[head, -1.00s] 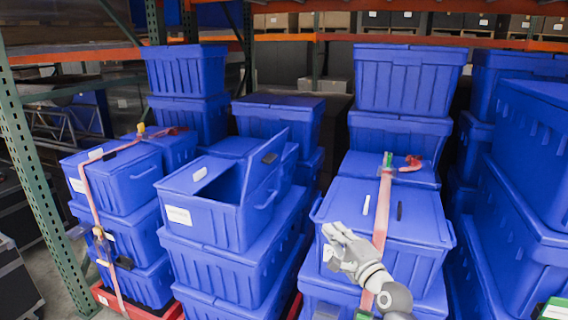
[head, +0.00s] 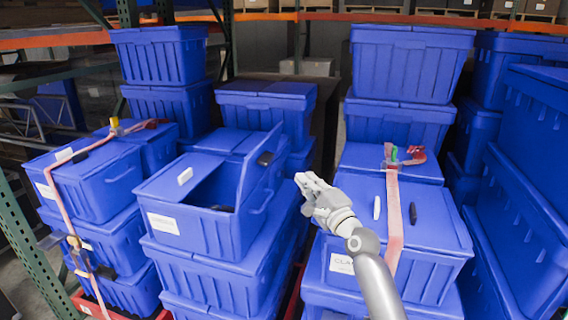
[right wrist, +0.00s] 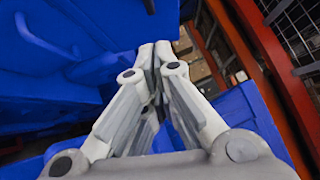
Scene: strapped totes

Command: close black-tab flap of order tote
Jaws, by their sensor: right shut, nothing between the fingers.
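The order tote (head: 190,228) is a blue tote on a stack left of centre in the head view, with a white label on its front. Its white-tab flap (head: 160,186) lies shut. Its black-tab flap (head: 262,178) stands raised on the right side, leaving that half open. The black tab (head: 265,158) is near the flap's upper edge. My right gripper (head: 303,181) is shut and empty, just right of the raised flap with a visible gap. Its closed fingertips (right wrist: 155,52) also show in the right wrist view. My left gripper is out of view.
A strapped tote stack (head: 425,215) stands to the right, under my right arm. Another strapped stack (head: 100,190) stands to the left. More blue totes (head: 265,108) stand behind. An orange rack beam (head: 400,18) crosses the back.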

